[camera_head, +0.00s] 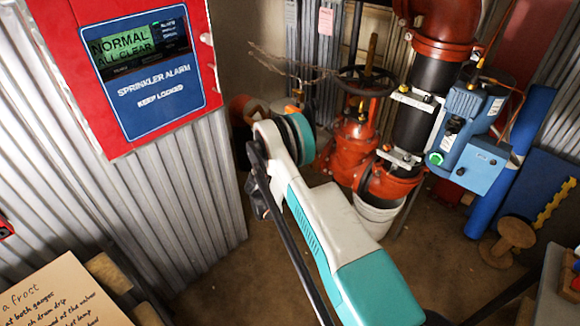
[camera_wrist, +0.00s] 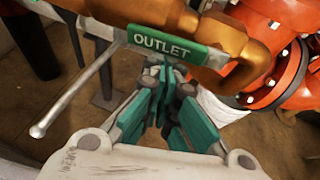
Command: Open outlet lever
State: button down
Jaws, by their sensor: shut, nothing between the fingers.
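In the wrist view, a brass-coloured outlet pipe (camera_wrist: 150,14) crosses the top, with a green OUTLET label (camera_wrist: 166,44) on it. A pale metal lever (camera_wrist: 80,87) with a rounded end slants from beside the label down to the lower left. My gripper (camera_wrist: 163,70) is shut and empty, its teal fingers pointing at the underside of the label. The lever is to the left of the fingers, apart from them. Whether the fingertips touch the label or pipe I cannot tell. In the head view my arm hides the gripper and the lever.
Red pipework (camera_head: 350,150) with a dark handwheel (camera_head: 366,80) stands behind my arm. A white bucket (camera_head: 378,212) sits below it, and a blue box (camera_head: 464,130) is at its right. A red alarm panel (camera_head: 50,30) hangs on the corrugated wall at left.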

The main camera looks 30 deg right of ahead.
jog(key=s+a, duration=0.2)
jog(key=a, duration=0.3)
jog(key=shift+a+f, duration=0.25)
jog(key=shift+a, duration=0.1)
dwell(0.4)
